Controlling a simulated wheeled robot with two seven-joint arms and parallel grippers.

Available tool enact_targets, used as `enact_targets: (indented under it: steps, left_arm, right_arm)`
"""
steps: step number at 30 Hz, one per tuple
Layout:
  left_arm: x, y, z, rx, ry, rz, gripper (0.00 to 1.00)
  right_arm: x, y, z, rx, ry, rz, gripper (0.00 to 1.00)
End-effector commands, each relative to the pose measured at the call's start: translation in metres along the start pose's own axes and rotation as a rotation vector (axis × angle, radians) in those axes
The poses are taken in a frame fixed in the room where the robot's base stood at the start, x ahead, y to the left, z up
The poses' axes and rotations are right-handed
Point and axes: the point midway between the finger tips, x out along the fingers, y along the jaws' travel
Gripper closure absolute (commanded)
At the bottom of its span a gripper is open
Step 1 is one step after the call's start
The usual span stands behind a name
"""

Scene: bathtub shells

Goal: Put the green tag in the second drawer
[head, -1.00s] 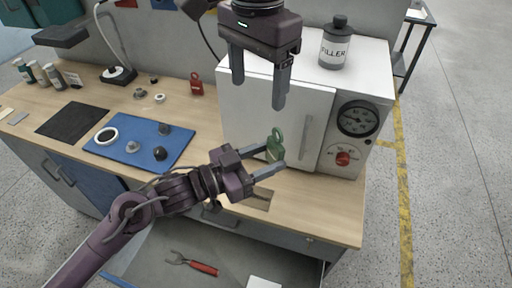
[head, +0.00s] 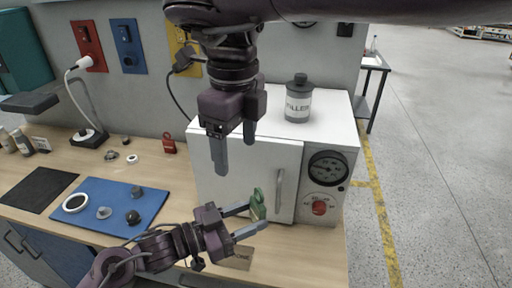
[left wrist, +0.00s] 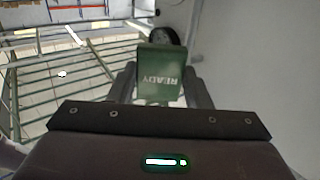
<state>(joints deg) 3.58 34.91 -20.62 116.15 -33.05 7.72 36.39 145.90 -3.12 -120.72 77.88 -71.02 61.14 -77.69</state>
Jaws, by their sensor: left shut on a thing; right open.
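The green tag (head: 258,206) is held between the fingers of my left gripper (head: 250,217), above the worktop in front of the white cabinet. In the left wrist view the green tag (left wrist: 160,80) shows the word READY upside down, between the two fingers of the left gripper (left wrist: 160,92). My right gripper (head: 234,150) is open and empty, pointing down in front of the white cabinet's door. A drawer front with a handle (head: 22,242) shows at the lower left. The second drawer cannot be made out in the current views.
The white cabinet (head: 240,180) with gauge and red knob stands on the wooden worktop (head: 300,262), a filler bottle (head: 298,104) on top.

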Motion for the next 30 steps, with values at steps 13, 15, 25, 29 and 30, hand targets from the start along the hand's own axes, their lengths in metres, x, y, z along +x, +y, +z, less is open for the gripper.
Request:
enact_targets:
  steps: [13,15,25,29,30]
  left_arm:
    - [0.000,0.000,0.000,0.000,0.000,0.000,0.78]
    - [0.000,0.000,0.000,0.000,0.000,0.000,0.78]
    - [0.000,0.000,0.000,0.000,0.000,0.000,0.78]
    - [0.000,0.000,0.000,0.000,0.000,0.000,0.78]
    - [0.000,0.000,0.000,0.000,0.000,0.000,0.78]
  right_arm:
    - [0.012,-0.016,-0.009,1.082,0.002,0.001,0.29]
    - [0.014,-0.019,-0.010,1.252,0.004,0.000,0.29]
    - [0.021,-0.029,-0.018,1.950,0.008,-0.009,0.29]
    - [0.023,-0.031,-0.019,2.102,0.008,-0.012,0.29]
    - [0.023,-0.032,-0.020,2.132,0.008,-0.013,0.29]
